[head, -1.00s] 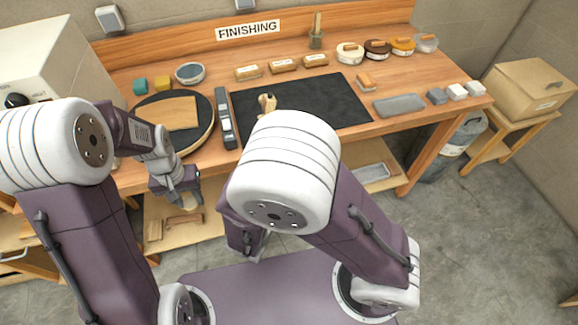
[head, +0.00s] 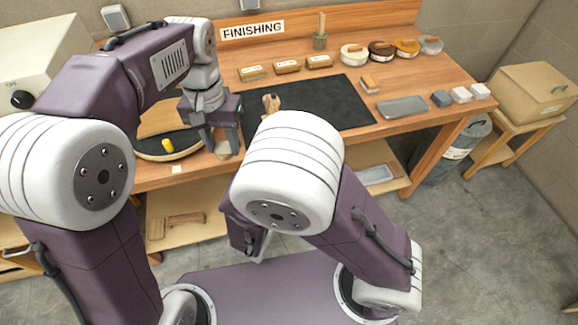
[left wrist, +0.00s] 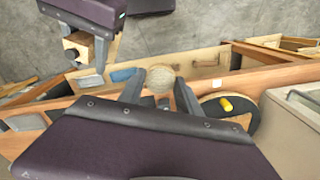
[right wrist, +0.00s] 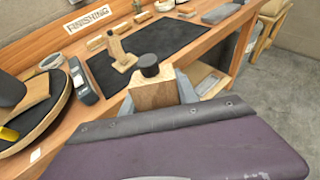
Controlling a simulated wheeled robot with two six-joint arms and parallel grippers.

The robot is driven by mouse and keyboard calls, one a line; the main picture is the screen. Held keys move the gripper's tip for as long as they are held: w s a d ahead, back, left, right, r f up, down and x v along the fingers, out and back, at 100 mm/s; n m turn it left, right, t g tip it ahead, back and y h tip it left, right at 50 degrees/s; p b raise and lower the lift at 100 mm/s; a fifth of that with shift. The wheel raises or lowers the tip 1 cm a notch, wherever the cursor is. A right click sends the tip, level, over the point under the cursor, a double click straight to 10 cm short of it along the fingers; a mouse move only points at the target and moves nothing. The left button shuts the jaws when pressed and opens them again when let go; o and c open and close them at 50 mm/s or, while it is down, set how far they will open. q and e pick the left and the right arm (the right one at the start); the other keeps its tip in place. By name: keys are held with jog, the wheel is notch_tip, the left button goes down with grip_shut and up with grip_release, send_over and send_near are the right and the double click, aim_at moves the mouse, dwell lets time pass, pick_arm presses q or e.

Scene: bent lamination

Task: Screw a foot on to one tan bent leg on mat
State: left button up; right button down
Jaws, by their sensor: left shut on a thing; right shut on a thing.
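A tan bent leg (head: 270,104) stands on the black mat (head: 335,103); in the right wrist view it is an upright piece on a small base (right wrist: 120,52). My right gripper (right wrist: 176,92) is shut on a tan wooden block (right wrist: 150,95) with a black cylinder (right wrist: 149,65) on top. My left gripper (head: 219,140) is at the bench's front edge, left of the mat. It is shut on a round, tan-faced piece (left wrist: 160,78), possibly a foot. The two grippers are apart. The right gripper is hidden behind my arm in the head view.
A round dark turntable (head: 150,150) with a yellow cylinder (head: 167,146) lies left of the left gripper. The mat's right half is clear.

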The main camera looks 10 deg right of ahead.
pick_arm(q)
jog(key=s+d+r+m, duration=0.1)
jog(key=d+r+m, duration=0.1)
jog(key=d+r, duration=0.3)
jog(key=d, duration=0.3)
jog(key=shift+s+d+m, duration=0.25)
jog(key=shift+d+m, duration=0.1)
jog(key=shift+m, duration=0.75)
jog(key=s+d, duration=0.2)
jog(key=d, duration=0.1)
jog(key=d+r, duration=0.1)
jog(key=shift+s+d, duration=0.2)
jog(key=shift+s, duration=0.2)
jog(key=shift+s+d, duration=0.2)
jog(key=shift+s, duration=0.1)
jog(key=shift+w, duration=0.1)
jog(key=shift+f, duration=2)
jog(key=shift+f, duration=0.9)
jog(key=shift+f, duration=0.55)
